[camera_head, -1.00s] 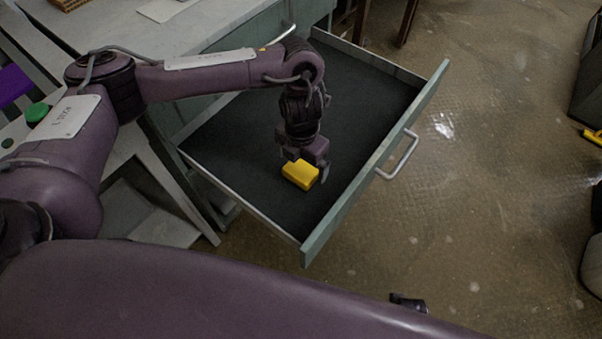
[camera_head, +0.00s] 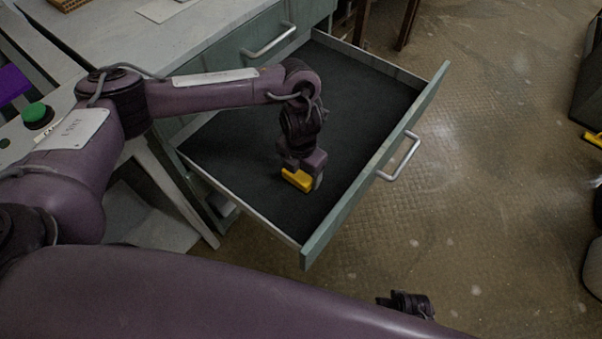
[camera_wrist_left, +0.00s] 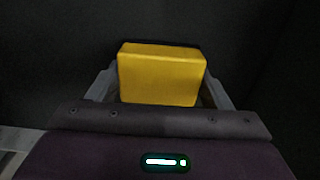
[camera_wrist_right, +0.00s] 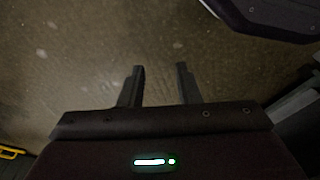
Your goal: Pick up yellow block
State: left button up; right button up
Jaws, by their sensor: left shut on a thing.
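The yellow block (camera_head: 297,180) is in the open drawer, over its dark lining. My left gripper (camera_head: 302,176) reaches down from above and is shut on it. In the left wrist view the block (camera_wrist_left: 160,75) sits between the two fingers (camera_wrist_left: 160,90), one at each side. Whether the block touches the drawer floor I cannot tell. My right gripper (camera_wrist_right: 160,75) shows in the right wrist view with its fingers apart and nothing between them, over the brown floor.
The drawer (camera_head: 345,211) has low walls around the block and a front handle (camera_head: 399,156). The grey desk (camera_head: 185,40) adjoins it at the upper left. A green button (camera_head: 36,113) is at the left. The floor to the right is mostly clear.

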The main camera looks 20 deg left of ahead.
pick_arm(q)
jog(key=shift+r, duration=0.5)
jog(key=r+p, duration=0.2)
jog(key=r, duration=0.5)
jog(key=shift+w+r+p, duration=0.1)
jog(key=shift+w+p, duration=0.1)
jog(key=shift+p, duration=0.1)
notch_tip(320, 180, up, 12)
jog(key=p, duration=0.3)
jog(key=shift+s, duration=0.2)
pick_arm(e)
jog(key=s+d+f, duration=0.3)
jog(key=s+f, duration=0.3)
jog(key=s, duration=0.4)
jog(key=shift+f, duration=0.3)
pick_arm(q)
jog(key=o, duration=0.4)
jog(key=shift+c, duration=1.3)
